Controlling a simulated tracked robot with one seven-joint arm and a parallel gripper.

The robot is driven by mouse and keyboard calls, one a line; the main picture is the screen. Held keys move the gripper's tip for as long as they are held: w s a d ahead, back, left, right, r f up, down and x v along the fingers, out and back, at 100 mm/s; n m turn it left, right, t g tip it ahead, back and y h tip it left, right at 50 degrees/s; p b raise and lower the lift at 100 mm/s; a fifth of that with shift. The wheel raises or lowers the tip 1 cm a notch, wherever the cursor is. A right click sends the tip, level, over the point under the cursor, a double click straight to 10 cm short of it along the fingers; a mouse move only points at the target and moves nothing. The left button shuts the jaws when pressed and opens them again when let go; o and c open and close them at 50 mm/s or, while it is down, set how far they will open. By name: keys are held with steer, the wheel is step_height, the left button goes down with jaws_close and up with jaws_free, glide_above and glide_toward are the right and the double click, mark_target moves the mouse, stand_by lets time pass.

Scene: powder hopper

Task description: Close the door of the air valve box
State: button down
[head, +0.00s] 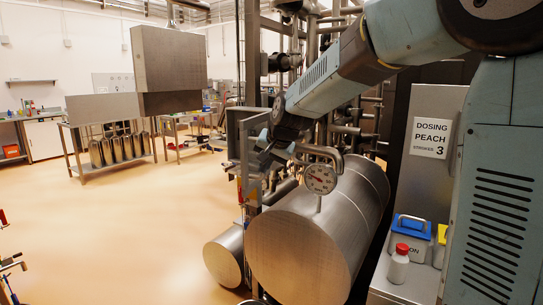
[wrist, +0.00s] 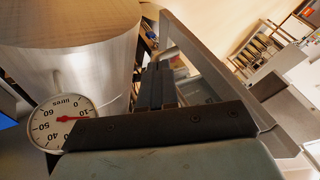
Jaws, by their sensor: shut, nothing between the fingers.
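The air valve box seems to be the grey metal housing (head: 250,122) left of the large steel cylinder in the head view. In the wrist view a grey panel with a folded rim (wrist: 215,75) runs diagonally right of my fingers. It looks like the box's door, standing open, but I cannot tell its angle. My gripper (head: 268,152) is at the housing, partly hidden against it. Its dark fingers (wrist: 157,80) are together and empty, close beside the panel; I cannot tell whether they touch it.
A round dial gauge (head: 320,178) sits just right of my gripper; it also shows in the wrist view (wrist: 62,121). The large steel cylinder (head: 310,240) lies below. Pipes crowd behind. Open floor (head: 110,230) lies to the left.

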mark_target(248, 174)
steer(key=shift+w+a, duration=0.25)
steer(key=shift+a, duration=0.35)
steer(key=shift+w+a, duration=0.3)
steer(key=shift+a, duration=0.35)
steer(key=shift+w+a, duration=0.25)
steer(key=shift+a, duration=0.35)
